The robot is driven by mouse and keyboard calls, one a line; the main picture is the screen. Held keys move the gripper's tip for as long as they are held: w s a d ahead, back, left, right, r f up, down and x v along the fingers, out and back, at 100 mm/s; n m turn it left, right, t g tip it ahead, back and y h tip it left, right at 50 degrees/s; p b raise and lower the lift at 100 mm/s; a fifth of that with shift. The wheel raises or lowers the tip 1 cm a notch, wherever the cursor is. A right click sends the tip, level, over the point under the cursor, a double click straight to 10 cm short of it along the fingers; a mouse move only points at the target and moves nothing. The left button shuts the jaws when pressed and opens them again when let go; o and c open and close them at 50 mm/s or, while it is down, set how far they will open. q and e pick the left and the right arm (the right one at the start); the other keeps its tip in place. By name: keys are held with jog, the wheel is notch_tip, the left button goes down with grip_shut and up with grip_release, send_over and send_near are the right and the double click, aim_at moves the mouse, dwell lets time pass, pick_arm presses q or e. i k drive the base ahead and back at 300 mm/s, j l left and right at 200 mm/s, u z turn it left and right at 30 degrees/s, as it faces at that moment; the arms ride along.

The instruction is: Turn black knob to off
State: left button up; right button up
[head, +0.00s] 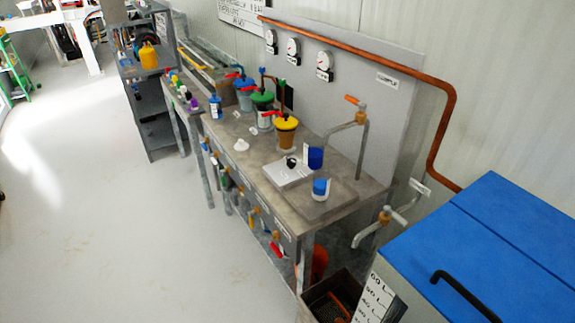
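A small black knob (291,162) shows on top of a light grey box (288,174), which sits on the steel workbench (258,172) near its right end. The knob is too small for me to read its setting or any marks around it. A blue cup (316,157) stands just behind and to the right of the knob. Neither of my grippers is in view.
A blue-and-white container (321,187) stands right of the box. Lidded vessels with yellow (286,123) and green (262,97) tops stand farther left. Coloured valves line the bench front. A blue-lidded tank (490,255) fills the lower right. The floor left of the bench is clear.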

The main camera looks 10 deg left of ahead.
aim_at(291, 163)
jog(key=i+j+z, duration=0.2)
jog(key=j+z, duration=0.15)
jog(key=i+j+z, duration=0.1)
jog(key=j+z, duration=0.3)
